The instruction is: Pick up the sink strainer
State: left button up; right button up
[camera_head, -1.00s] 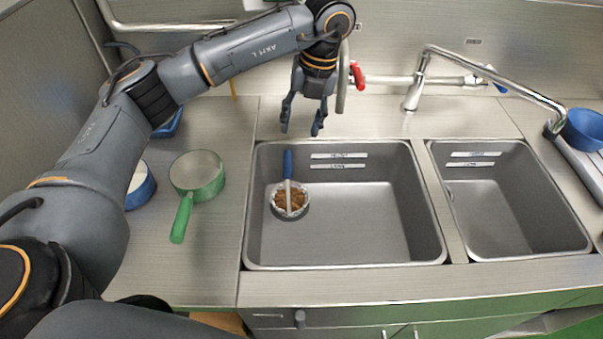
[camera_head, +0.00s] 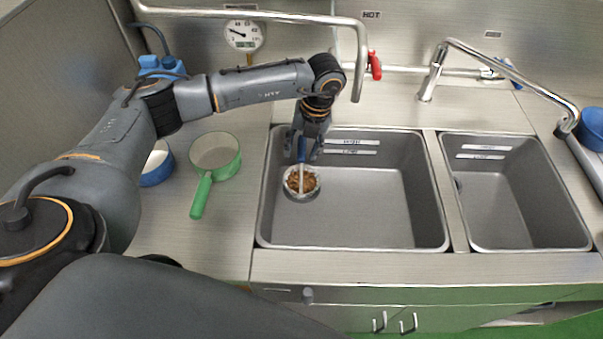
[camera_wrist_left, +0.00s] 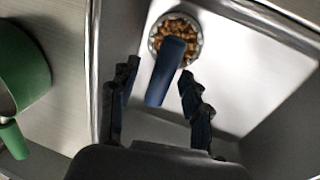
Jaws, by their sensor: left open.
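The sink strainer is a round metal basket with brown bits in it and a blue handle. Its basket (camera_head: 301,183) sits in the left basin (camera_head: 370,215), near that basin's left side. In the left wrist view the basket (camera_wrist_left: 179,27) is at the top, and its blue handle (camera_wrist_left: 165,72) points toward me. My left gripper (camera_head: 302,158) is over the handle end in the head view. In the wrist view its open fingers (camera_wrist_left: 155,90) stand on either side of the handle, apart from it. My right gripper is not in view.
A green pan (camera_head: 216,153) and a blue pan (camera_head: 157,165) stand on the counter left of the sink. A pipe with a red handle (camera_head: 375,65) is behind my wrist. Most of the left basin is empty.

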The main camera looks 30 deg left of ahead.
pick_arm(q)
jog(key=shift+f, duration=0.3)
grip_shut()
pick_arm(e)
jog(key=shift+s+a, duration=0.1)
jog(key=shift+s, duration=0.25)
pick_arm(q)
jog(key=shift+w+r, duration=0.1)
